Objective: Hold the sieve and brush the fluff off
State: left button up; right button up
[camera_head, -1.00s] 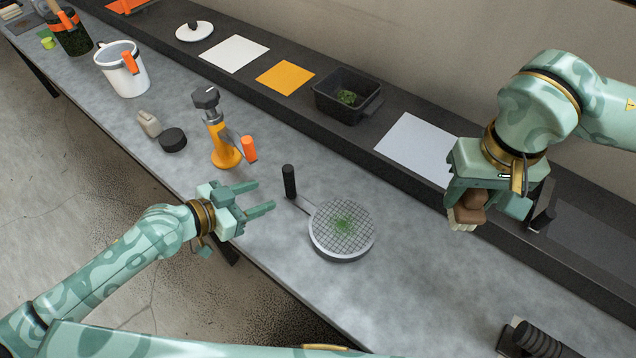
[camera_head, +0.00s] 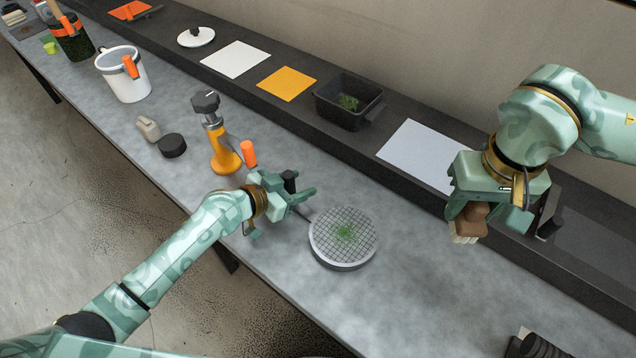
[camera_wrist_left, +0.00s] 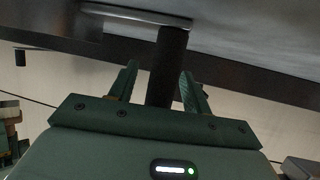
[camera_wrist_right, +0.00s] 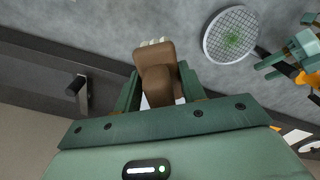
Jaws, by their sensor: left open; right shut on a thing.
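The round sieve (camera_head: 343,262) lies on the grey bench, with green fluff (camera_head: 345,232) on the middle of its mesh. The handle (camera_wrist_left: 167,65) also shows between the open fingers in the left wrist view. My right gripper (camera_head: 470,216) is shut on the brown brush (camera_head: 473,214), whose pale bristles point down. It holds the brush above the bench, right of the sieve. The brush (camera_wrist_right: 156,70) also shows in the right wrist view, with the sieve (camera_wrist_right: 230,35) beyond.
An orange-based tool (camera_head: 222,155) with a black knob stands just behind my left gripper. A black bin (camera_head: 347,118) with green bits sits on the back ledge. A black puck (camera_head: 172,146) and white pot (camera_head: 127,82) stand left.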

pick_arm(q)
grip_shut()
dwell(1.2)
